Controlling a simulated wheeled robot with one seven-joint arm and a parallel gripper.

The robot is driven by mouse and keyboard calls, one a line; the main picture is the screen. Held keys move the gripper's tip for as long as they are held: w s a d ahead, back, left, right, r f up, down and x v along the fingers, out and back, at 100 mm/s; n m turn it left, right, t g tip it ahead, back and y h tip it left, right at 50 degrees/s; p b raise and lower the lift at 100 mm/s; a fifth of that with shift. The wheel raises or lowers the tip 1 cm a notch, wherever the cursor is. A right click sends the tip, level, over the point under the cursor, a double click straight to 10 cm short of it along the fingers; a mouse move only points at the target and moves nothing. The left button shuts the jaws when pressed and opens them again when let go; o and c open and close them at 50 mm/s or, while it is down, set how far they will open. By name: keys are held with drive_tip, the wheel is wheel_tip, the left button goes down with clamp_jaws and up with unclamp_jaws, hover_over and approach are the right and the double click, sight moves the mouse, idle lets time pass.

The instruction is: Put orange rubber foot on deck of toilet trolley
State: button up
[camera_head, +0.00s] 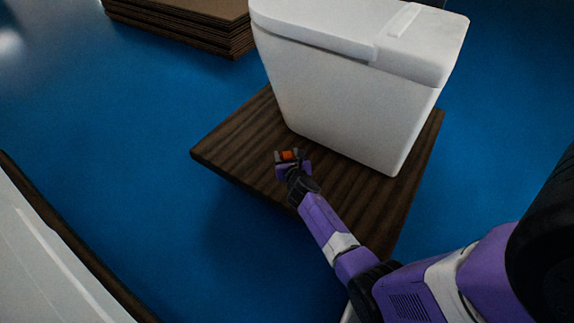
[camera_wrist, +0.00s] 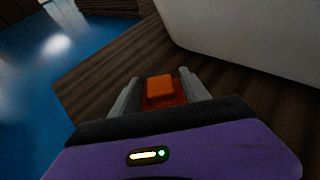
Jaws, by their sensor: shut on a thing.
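The orange rubber foot (camera_wrist: 160,90) is a small orange block between my two grey gripper fingers in the wrist view. It also shows as an orange patch in the head view (camera_head: 288,155). My gripper (camera_wrist: 158,95) is shut on the foot and also shows in the head view (camera_head: 288,157). It is over the dark wooden deck of the toilet trolley (camera_head: 230,148), in front of the toilet. I cannot tell whether the foot touches the deck. The deck also shows in the wrist view (camera_wrist: 95,80).
A white toilet (camera_head: 345,100) stands on the deck, just behind my gripper. A stack of brown boards (camera_head: 190,22) lies at the upper left. A white object with a dark edge (camera_head: 50,265) is at the lower left. Blue floor (camera_head: 120,130) is clear between them.

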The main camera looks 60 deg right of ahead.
drive_tip(key=shift+f+b, duration=1.6)
drive_tip(key=shift+f, duration=0.35)
drive_tip(key=shift+f, duration=0.2)
drive_tip(key=o, duration=1.5)
drive_tip(key=shift+c, duration=0.2)
